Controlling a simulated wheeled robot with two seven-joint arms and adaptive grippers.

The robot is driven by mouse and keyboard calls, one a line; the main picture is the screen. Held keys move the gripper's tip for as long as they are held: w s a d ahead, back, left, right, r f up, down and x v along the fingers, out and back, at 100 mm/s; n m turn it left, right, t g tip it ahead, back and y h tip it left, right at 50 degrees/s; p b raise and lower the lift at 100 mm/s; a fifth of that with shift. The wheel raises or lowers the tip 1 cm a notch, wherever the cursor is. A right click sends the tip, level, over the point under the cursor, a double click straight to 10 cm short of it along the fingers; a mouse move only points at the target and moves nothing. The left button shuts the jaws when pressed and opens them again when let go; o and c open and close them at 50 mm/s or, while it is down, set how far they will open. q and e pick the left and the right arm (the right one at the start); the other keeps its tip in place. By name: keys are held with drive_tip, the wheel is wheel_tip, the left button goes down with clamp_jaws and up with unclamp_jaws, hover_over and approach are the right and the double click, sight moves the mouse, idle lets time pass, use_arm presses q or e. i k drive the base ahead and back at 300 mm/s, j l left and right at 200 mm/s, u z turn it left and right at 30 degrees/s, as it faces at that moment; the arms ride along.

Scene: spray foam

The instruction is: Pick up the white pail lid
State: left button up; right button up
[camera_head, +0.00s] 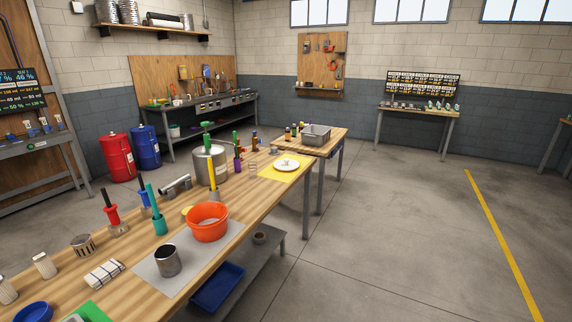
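A white round disc (286,167), which looks like the white pail lid, lies flat on a yellow mat (268,174) at the far end of the long wooden workbench. A small pale shape shows on its top, too small to make out. Nothing covers the disc from this side. Neither of my grippers shows in the head view, so I cannot see whether they are open or holding anything.
On the workbench (240,198), a large metal can (211,168), an orange bucket (208,226) and a grey metal cup (167,261) stand nearer than the disc. A second table with a grey tray (316,134) stands beyond. The floor (400,240) right of the bench is clear.

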sight(286, 163)
drive_tip(key=i+l+u, duration=0.2)
drive_tip(key=i+l, duration=0.75)
drive_tip(key=i, duration=0.4)
drive_tip(key=i+l+u, duration=0.25)
drive_tip(key=i+l, duration=0.95)
drive_tip(key=i, duration=0.05)
